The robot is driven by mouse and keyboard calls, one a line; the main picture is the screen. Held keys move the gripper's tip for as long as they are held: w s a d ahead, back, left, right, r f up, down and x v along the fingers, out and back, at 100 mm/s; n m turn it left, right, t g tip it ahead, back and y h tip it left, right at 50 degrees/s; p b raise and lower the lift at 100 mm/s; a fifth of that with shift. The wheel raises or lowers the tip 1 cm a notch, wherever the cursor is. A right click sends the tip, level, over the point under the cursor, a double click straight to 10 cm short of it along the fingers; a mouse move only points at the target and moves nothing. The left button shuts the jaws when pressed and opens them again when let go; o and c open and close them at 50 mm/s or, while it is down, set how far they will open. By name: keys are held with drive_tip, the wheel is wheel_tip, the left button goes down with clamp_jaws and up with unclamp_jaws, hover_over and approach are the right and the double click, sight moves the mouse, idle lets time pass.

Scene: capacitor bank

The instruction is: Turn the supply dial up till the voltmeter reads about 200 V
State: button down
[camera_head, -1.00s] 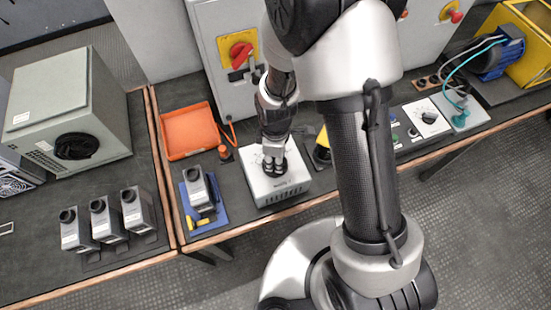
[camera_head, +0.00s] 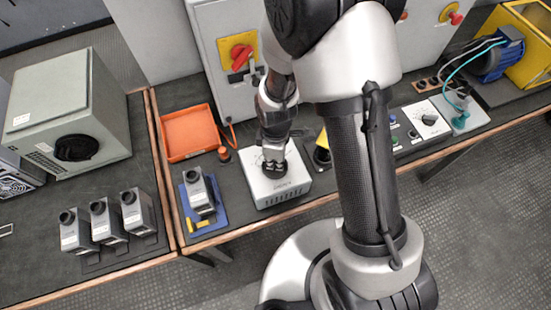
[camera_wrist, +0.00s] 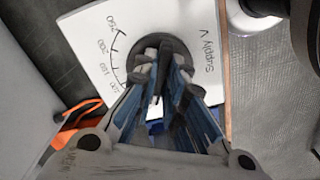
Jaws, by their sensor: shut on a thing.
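The supply box (camera_head: 291,187) is a white unit near the bench's front edge. In the wrist view its white top (camera_wrist: 90,50) carries the words "Supply V" and a scale with marks up to about 250. The dark round supply dial (camera_wrist: 158,42) sits by the scale; its pointer is hidden by the fingers. My gripper (camera_head: 274,163) reaches down onto the dial and is shut on it; its fingers also show in the wrist view (camera_wrist: 161,75). I cannot identify the voltmeter for certain, and no voltage reading is legible.
A blue mat (camera_head: 212,217) bears a grey capacitor-like unit (camera_head: 199,193). A grey cabinet with a red switch (camera_head: 242,57) stands behind.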

sight(275, 162)
drive_tip(key=shift+m, duration=2.9)
drive_tip(key=c, duration=1.7)
unclamp_jaws()
drive_tip(key=shift+o, duration=0.2)
wheel_tip(275, 162, up, 12)
